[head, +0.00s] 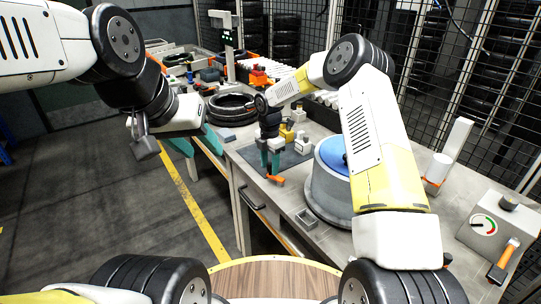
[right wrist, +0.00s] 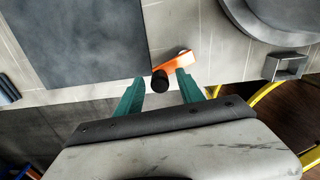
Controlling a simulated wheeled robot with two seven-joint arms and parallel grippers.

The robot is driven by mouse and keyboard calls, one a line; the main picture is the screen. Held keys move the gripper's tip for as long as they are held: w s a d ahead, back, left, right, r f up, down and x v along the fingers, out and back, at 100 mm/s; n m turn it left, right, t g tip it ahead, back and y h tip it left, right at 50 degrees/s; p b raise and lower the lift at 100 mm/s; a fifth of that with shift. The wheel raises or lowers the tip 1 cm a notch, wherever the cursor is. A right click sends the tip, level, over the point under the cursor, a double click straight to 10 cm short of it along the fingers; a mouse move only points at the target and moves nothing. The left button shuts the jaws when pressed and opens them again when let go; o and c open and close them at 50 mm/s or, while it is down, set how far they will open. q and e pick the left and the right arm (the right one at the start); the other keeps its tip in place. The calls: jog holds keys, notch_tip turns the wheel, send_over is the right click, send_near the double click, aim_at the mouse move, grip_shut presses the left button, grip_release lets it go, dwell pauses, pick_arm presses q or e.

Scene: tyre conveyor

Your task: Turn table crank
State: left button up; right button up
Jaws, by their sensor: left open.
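The crank is an orange lever (right wrist: 178,64) with a black knob (right wrist: 160,83), at the table's front edge. In the head view the orange lever (head: 275,180) shows just below my right gripper (head: 270,165). In the right wrist view my right gripper (right wrist: 162,78) is open, its teal fingers on either side of the black knob. The fingers look apart from the knob; contact cannot be told. My left gripper (head: 203,147) is open and empty, left of the table and away from the crank.
The grey table (head: 320,236) carries a dark mat (head: 246,158), a round grey drum with a blue top (head: 334,152), and a small metal holder (head: 306,218). A gauge box (head: 491,225) stands at the right. Tyres (head: 232,106) lie behind. Floor at left is clear.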

jog(key=shift+r, duration=0.1)
notch_tip(320, 180, up, 8)
jog(key=shift+f, duration=0.2)
dwell(0.3)
jog(key=s+d+r+m+t, duration=0.1)
jog(key=s+d+r+m, duration=0.5)
jog(key=r, duration=0.4)
jog(key=s+d+r+m+t, duration=0.2)
jog(key=s+d+r+m, duration=0.2)
jog(key=s+r+m, duration=0.35)
jog(key=s+d+r+m+t+y, duration=0.1)
jog(key=s+d+r+m, duration=0.1)
jog(key=s+m, duration=0.4)
jog(key=s+d+r+m+t+y, duration=0.1)
jog(key=s+d+m, duration=0.3)
jog(key=s, duration=1)
jog(key=shift+s+r+m+t, duration=0.4)
jog(key=shift+r+m+t, duration=0.2)
jog(key=shift+m, duration=0.45)
jog(key=shift+d, duration=0.15)
